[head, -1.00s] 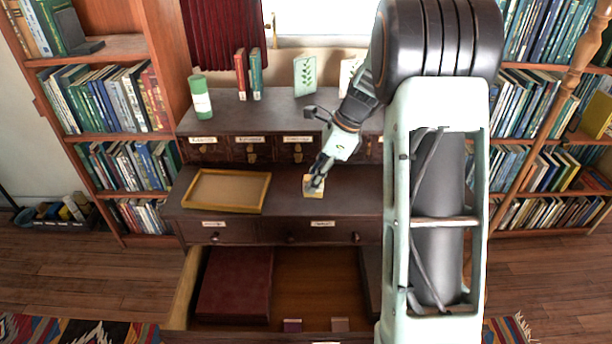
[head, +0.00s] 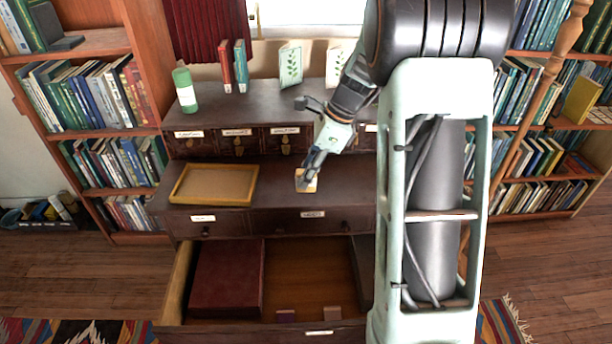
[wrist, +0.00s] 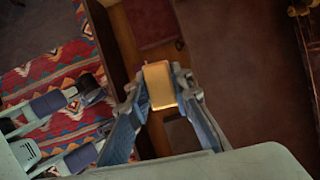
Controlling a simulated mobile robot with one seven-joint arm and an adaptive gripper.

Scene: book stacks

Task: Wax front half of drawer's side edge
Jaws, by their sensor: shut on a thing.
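My gripper (head: 308,172) is shut on a small yellowish wax block (head: 306,184). In the wrist view the fingertips (wrist: 160,92) hold the block (wrist: 159,82) from both sides. In the head view the block appears in front of the cabinet's desk top; its height above it is hard to tell. The lower drawer (head: 290,283) is pulled open below. Its pale left side edge (head: 176,284) is bare in the head view, apart from the gripper. The right side edge is largely hidden by my arm.
The drawer holds a dark red book or box (head: 226,278) and two small blocks (head: 286,315) near its front. A yellow-rimmed tray (head: 213,184) lies on the desk top. A green cylinder (head: 185,90) and books stand above. Bookshelves flank the cabinet; a patterned rug (wrist: 50,55) lies on the floor.

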